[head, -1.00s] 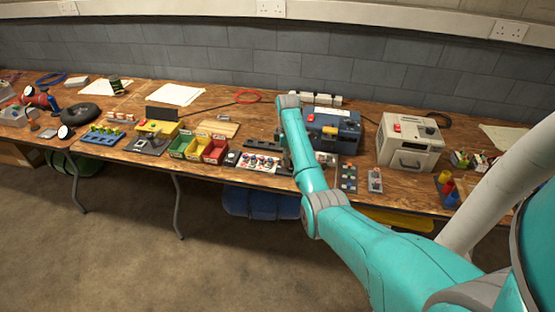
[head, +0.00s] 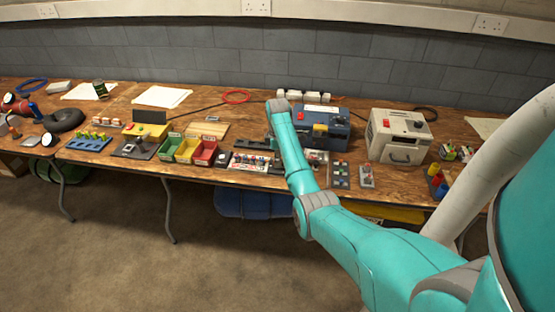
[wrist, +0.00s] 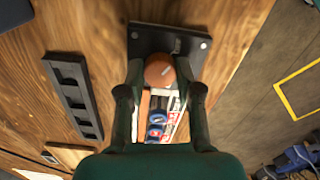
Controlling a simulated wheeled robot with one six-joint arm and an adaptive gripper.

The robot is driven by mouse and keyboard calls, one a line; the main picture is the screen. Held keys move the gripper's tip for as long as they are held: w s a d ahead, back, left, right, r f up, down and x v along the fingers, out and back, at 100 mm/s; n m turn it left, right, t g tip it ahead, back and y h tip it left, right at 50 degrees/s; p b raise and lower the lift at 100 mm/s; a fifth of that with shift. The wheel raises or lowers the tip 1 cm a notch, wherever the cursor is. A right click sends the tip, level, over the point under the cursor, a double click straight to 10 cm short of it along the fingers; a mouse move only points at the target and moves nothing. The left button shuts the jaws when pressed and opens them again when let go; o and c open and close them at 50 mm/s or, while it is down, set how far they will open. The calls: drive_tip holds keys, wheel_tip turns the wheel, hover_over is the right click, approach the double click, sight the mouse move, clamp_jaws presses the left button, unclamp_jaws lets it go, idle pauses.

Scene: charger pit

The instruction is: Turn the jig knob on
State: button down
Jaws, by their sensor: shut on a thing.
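A round orange-brown knob (wrist: 160,72) with a small pale mark sits on a black plate (wrist: 148,36) with a screw at each visible far corner, in the wrist view. My gripper (wrist: 159,80) has one finger on each side of the knob and is shut on it. The fingers hide parts of the knob's sides. In the head view my arm reaches over the bench, and my gripper and the knob are hidden behind it. I cannot tell from the mark which setting the knob is at.
A black slotted rack (wrist: 74,92) lies left of the plate. A board with blue round parts (wrist: 157,118) is just below the knob. In the head view a blue machine (head: 340,125) and a beige box (head: 385,150) stand right of my arm; open bins (head: 181,158) stand left.

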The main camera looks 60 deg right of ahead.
drive_tip(key=m, duration=1.7)
drive_tip(key=shift+a+m, duration=0.1)
drive_tip(key=shift+m, duration=0.3)
drive_tip(key=m, duration=0.6)
idle(0.5)
drive_tip(key=c, duration=0.8)
unclamp_jaws()
drive_tip(key=shift+o, duration=0.2)
